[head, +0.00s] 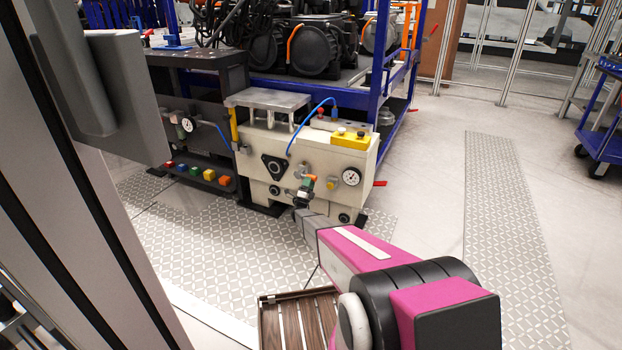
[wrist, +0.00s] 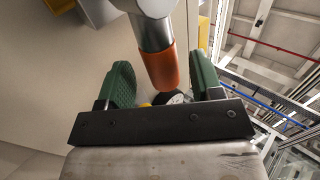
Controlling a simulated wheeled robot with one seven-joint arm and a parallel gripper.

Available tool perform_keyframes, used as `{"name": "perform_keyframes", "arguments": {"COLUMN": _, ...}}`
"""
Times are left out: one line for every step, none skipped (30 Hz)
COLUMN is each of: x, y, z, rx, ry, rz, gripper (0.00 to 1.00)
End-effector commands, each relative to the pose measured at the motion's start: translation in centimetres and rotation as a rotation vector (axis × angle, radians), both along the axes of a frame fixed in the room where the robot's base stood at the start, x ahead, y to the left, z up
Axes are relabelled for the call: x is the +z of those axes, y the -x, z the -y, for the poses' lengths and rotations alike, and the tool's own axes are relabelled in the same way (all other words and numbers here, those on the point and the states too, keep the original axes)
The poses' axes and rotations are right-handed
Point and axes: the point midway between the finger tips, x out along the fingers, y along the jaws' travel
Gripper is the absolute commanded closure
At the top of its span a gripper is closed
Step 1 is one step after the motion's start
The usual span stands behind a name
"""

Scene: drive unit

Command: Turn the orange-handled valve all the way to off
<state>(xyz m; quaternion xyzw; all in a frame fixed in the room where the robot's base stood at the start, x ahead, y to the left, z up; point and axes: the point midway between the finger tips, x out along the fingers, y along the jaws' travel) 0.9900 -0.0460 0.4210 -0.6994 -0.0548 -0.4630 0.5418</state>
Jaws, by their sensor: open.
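The orange handle (wrist: 160,68) of the valve sits on a metal stem in the wrist view, between the two green finger pads of my gripper (wrist: 162,82). The pads stand apart, with a gap visible on each side of the handle, so my gripper is open around it. In the head view the valve's orange handle (head: 309,178) is small, on the front of the cream drive unit (head: 325,155). My arm reaches up to it from below, and the fingertips are too small there to make out.
A pressure gauge (head: 351,177) is right of the valve. A black triangular flange (head: 273,167) is to its left. A yellow block (head: 350,138) and a blue hose (head: 310,115) are above.

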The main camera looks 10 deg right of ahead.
Motion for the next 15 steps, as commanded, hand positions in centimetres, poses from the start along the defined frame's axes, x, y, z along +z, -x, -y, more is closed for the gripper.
{"name": "perform_keyframes", "arguments": {"x": -0.8, "y": 0.6, "z": -0.5, "rx": 0.001, "ry": 0.000, "rz": -0.002, "gripper": 0.40}}
{"name": "perform_keyframes", "arguments": {"x": -1.2, "y": 1.0, "z": -0.8, "rx": 0.001, "ry": 0.000, "rz": -0.002, "gripper": 0.40}}
{"name": "perform_keyframes", "arguments": {"x": -1.8, "y": 1.4, "z": -1.1, "rx": 0.002, "ry": -0.001, "rz": -0.002, "gripper": 0.40}}
{"name": "perform_keyframes", "arguments": {"x": -2.1, "y": 1.7, "z": -1.4, "rx": 0.002, "ry": 0.000, "rz": -0.001, "gripper": 0.40}}
{"name": "perform_keyframes", "arguments": {"x": -2.5, "y": 2.0, "z": -1.6, "rx": 0.002, "ry": 0.000, "rz": -0.001, "gripper": 0.40}}
{"name": "perform_keyframes", "arguments": {"x": -3.1, "y": 2.5, "z": -1.9, "rx": 0.002, "ry": 0.000, "rz": -0.001, "gripper": 0.40}}
{"name": "perform_keyframes", "arguments": {"x": -3.4, "y": 2.7, "z": -2.1, "rx": 0.002, "ry": -0.001, "rz": -0.002, "gripper": 0.40}}
{"name": "perform_keyframes", "arguments": {"x": -3.7, "y": 2.9, "z": -2.3, "rx": 0.001, "ry": 0.000, "rz": -0.002, "gripper": 0.40}}
{"name": "perform_keyframes", "arguments": {"x": -4.0, "y": 3.2, "z": -2.4, "rx": 0.001, "ry": 0.000, "rz": -0.001, "gripper": 0.40}}
{"name": "perform_keyframes", "arguments": {"x": -4.2, "y": 3.4, "z": -2.5, "rx": 0.001, "ry": -0.001, "rz": -0.001, "gripper": 0.40}}
{"name": "perform_keyframes", "arguments": {"x": -4.3, "y": 3.5, "z": -2.6, "rx": 0.001, "ry": -0.001, "rz": 0.000, "gripper": 0.40}}
{"name": "perform_keyframes", "arguments": {"x": -4.5, "y": 3.6, "z": -2.7, "rx": 0.001, "ry": -0.001, "rz": 0.000, "gripper": 0.40}}
{"name": "perform_keyframes", "arguments": {"x": -4.6, "y": 3.7, "z": -2.8, "rx": 0.001, "ry": -0.001, "rz": 0.000, "gripper": 0.40}}
{"name": "perform_keyframes", "arguments": {"x": -4.6, "y": 3.7, "z": -2.8, "rx": 0.001, "ry": -0.001, "rz": 0.000, "gripper": 0.40}}
{"name": "perform_keyframes", "arguments": {"x": -4.6, "y": 3.7, "z": -2.8, "rx": 0.001, "ry": -0.001, "rz": 0.000, "gripper": 0.40}}
